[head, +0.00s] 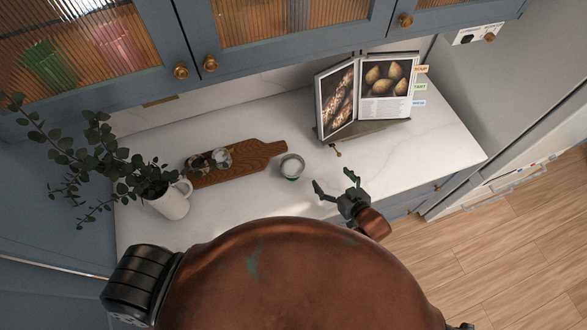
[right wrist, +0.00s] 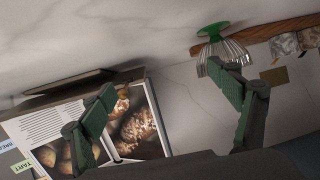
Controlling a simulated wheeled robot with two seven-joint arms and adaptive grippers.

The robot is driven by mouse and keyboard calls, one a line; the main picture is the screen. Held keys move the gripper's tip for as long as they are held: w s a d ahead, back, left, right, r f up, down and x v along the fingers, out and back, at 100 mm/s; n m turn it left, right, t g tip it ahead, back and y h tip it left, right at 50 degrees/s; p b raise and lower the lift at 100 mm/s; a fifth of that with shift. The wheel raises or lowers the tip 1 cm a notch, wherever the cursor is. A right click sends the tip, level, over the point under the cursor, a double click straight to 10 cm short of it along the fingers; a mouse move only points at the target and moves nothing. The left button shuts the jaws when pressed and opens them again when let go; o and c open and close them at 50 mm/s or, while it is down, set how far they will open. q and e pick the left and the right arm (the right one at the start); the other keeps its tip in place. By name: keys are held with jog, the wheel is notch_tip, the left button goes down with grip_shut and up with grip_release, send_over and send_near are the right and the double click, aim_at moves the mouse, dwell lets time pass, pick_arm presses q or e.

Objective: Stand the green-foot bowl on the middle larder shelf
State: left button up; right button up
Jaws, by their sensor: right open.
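The green-foot bowl (head: 291,167) stands on the white counter, just right of the wooden board. In the right wrist view, which is turned over, its ribbed clear bowl and green foot (right wrist: 211,30) show. My right gripper (head: 334,182) is open and empty, to the right of the bowl and a little nearer to me. Its spread fingers (right wrist: 162,80) show in the right wrist view, one overlapping the bowl's rim in the picture; I cannot tell whether they touch. My left gripper is out of view. The larder shelves are behind closed ribbed-glass doors (head: 100,50); I cannot make out the middle one.
A wooden board (head: 255,160) with small jars (head: 221,157) lies left of the bowl. A white jug (head: 170,200) with leafy stems stands further left. An open cookbook (head: 385,90) on a stand is at the back right.

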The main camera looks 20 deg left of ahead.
aim_at(286, 162)
jog(key=a+n+y, duration=0.1)
jog(key=a, duration=0.2)
jog(key=s+a+n+g+y, duration=0.1)
jog(key=a, duration=0.1)
jog(key=s+a+n+y, duration=0.1)
jog(key=a, duration=0.2)
jog(key=shift+a+r+g+y, duration=0.25)
jog(key=shift+a+g+y, duration=0.05)
jog(key=shift+w+a+n, duration=0.1)
jog(key=shift+a+n, duration=0.2)
jog(key=shift+a, duration=0.1)
jog(key=p+x, duration=0.1)
jog(key=x, duration=0.6)
jog(key=shift+a, duration=0.15)
jog(key=shift+r, duration=0.1)
jog(key=shift+c, duration=0.7)
jog(key=c, duration=1.3)
jog(key=shift+c, duration=0.9)
jog(key=shift+r, duration=0.1)
